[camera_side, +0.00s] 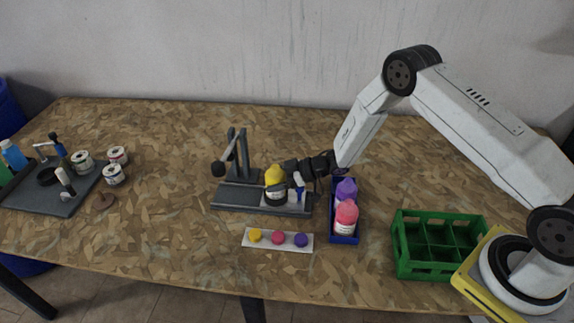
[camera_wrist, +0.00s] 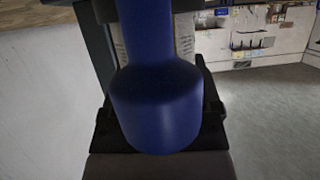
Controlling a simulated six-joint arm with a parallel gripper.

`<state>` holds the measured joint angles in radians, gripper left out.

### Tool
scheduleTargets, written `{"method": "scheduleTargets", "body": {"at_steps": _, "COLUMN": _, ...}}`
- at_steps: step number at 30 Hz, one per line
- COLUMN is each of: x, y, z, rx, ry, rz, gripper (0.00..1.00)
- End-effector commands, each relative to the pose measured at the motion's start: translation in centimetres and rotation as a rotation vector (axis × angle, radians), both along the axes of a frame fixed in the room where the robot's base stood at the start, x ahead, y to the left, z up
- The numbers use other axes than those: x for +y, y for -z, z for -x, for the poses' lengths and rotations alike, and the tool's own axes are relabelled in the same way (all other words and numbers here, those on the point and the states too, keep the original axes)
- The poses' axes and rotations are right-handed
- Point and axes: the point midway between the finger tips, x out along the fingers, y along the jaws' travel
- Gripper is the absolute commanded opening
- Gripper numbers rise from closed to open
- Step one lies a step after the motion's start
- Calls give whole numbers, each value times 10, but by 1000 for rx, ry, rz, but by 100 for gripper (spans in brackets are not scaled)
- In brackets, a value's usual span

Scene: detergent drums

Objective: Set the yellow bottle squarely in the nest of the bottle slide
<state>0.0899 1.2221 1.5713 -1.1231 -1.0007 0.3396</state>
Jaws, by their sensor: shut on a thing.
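The yellow bottle (camera_side: 275,175) stands in the bottle slide (camera_side: 232,199), with a dark band around its lower part. It looks upright; whether it sits square in the nest cannot be told at this size. My gripper (camera_side: 292,167) reaches in from the right, its dark tip close beside the bottle's upper right. A small white and blue piece (camera_side: 299,186) shows just below the gripper. In the wrist view, a dark blue thing (camera_wrist: 155,105), narrow above and wide below, fills the middle between dark gripper parts. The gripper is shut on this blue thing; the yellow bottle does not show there.
A dark upright post with a lever (camera_side: 233,155) rises behind the slide. A blue crate (camera_side: 344,239) with purple and pink bottles stands close right. A white strip (camera_side: 267,246) with coloured caps lies in front. A green crate (camera_side: 413,268) stands farther right; a loaded dark tray (camera_side: 40,201) lies left.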

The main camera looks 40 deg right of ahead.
Motion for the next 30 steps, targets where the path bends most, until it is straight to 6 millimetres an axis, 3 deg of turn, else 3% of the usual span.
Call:
{"method": "scheduleTargets", "body": {"at_steps": 9, "x": 0, "y": -1, "z": -1, "rx": -1, "ry": 0, "rz": 0, "gripper": 6}}
{"method": "scheduleTargets", "body": {"at_steps": 10, "x": 0, "y": -1, "z": -1, "rx": -1, "ry": 0, "rz": 0, "gripper": 87}}
{"method": "scheduleTargets", "body": {"at_steps": 12, "x": 0, "y": -1, "z": 0, "rx": -1, "ry": 0, "rz": 0, "gripper": 100}}
{"method": "scheduleTargets", "body": {"at_steps": 23, "x": -2, "y": -1, "z": 2, "rx": 0, "ry": 0, "rz": 0, "gripper": 100}}
{"method": "scheduleTargets", "body": {"at_steps": 30, "x": -15, "y": -8, "z": 11, "rx": 1, "ry": 3, "rz": -1, "gripper": 100}}
